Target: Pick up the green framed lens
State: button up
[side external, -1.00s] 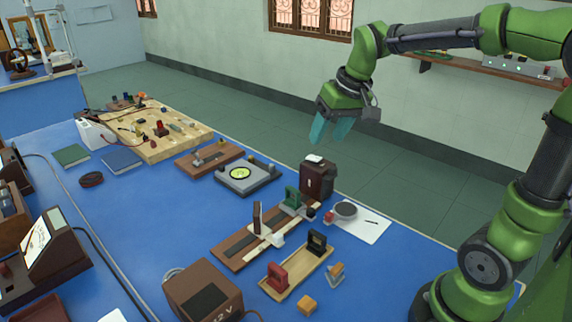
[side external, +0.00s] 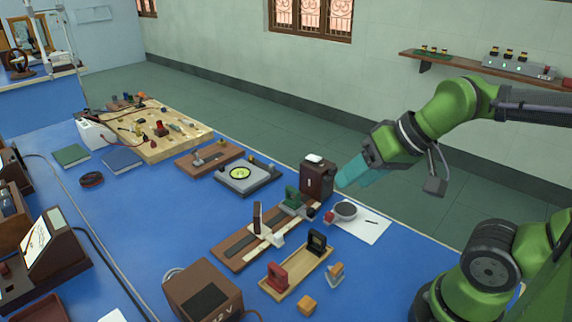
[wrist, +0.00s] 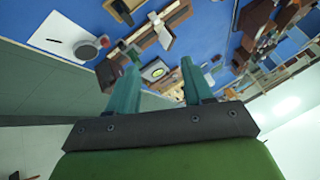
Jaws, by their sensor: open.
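My gripper (side external: 346,180) is open and empty, tilted down and to the left. It is to the right of the green framed lens, above table height and apart from it. In the wrist view both fingers of my gripper (wrist: 160,68) are spread, with the bench items small beyond them; the lens is hard to make out there.
A brown box (side external: 316,178) stands close behind the lens, near my fingers. A grey round dish (side external: 345,210) sits on white paper (side external: 366,228). A wooden tray (side external: 293,277) holds a red framed piece (side external: 277,275) and a black one (side external: 317,242).

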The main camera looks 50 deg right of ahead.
jog(key=n+g+h, duration=0.2)
jog(key=n+g, duration=0.1)
jog(key=g, duration=0.4)
send_over(293, 189)
notch_tip(293, 189, down, 3)
notch_tip(293, 189, down, 11)
jog(key=shift+d+f, duration=0.15)
jog(key=shift+f, duration=2.85)
grip_shut()
